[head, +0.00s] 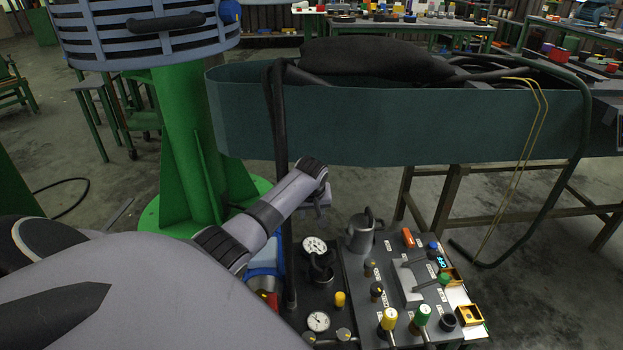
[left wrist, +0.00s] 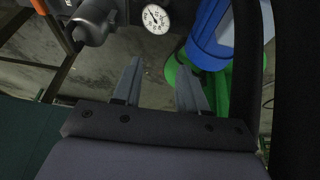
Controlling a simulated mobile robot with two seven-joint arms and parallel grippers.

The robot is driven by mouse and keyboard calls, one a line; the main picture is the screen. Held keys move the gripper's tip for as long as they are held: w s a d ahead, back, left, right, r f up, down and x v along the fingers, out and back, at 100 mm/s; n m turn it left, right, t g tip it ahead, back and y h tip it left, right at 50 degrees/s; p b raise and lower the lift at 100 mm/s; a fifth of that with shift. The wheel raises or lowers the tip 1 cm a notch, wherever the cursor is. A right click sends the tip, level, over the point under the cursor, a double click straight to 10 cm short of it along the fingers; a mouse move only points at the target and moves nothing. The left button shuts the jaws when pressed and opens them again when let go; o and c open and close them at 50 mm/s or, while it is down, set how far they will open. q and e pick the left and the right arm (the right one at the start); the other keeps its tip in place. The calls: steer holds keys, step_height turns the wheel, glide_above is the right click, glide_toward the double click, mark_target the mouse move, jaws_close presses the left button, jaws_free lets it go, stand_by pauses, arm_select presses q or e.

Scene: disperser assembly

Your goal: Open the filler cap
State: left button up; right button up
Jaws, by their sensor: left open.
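I cannot tell for sure which part is the filler cap. A grey metal canister (head: 361,238) with a dark handle or lever at its top stands at the back left of the control panel in the head view. A dark grey cylindrical fitting (left wrist: 92,24) shows at the upper left of the left wrist view. My left gripper (head: 323,202) is above and left of the canister in the head view. In the left wrist view its two fingers (left wrist: 160,78) are apart with nothing between them. My right gripper is not in view.
The panel (head: 395,262) carries knobs, green and yellow valves and switches. A round gauge (head: 315,245) and dark pipe fitting (head: 320,268) are beside it. A blue cylinder (left wrist: 212,38) is near my gripper. A long teal trough (head: 400,125) runs behind; a green post (head: 190,140) stands left.

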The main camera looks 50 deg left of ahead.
arm_select(q)
steer(key=shift+f, duration=0.1)
steer(key=c, duration=0.4)
steer(key=shift+w+d+f+b, duration=0.1)
steer(key=shift+d+f+b, duration=0.15)
steer(key=shift+b, duration=0.05)
jaws_close()
steer(key=w+d+f+g+b, duration=0.2)
steer(key=d+f+b, duration=0.4)
steer(key=f+b, duration=0.15)
steer(key=g+y+b, duration=0.2)
steer(key=y+b, duration=0.1)
steer(key=b, duration=1.4)
glide_above(323, 268)
steer(key=d, duration=0.1)
steer(key=shift+n, duration=0.4)
step_height(323, 268, down, 10)
steer(key=shift+r, duration=0.1)
steer(key=shift+a+f, duration=0.4)
steer(key=shift+f, duration=0.1)
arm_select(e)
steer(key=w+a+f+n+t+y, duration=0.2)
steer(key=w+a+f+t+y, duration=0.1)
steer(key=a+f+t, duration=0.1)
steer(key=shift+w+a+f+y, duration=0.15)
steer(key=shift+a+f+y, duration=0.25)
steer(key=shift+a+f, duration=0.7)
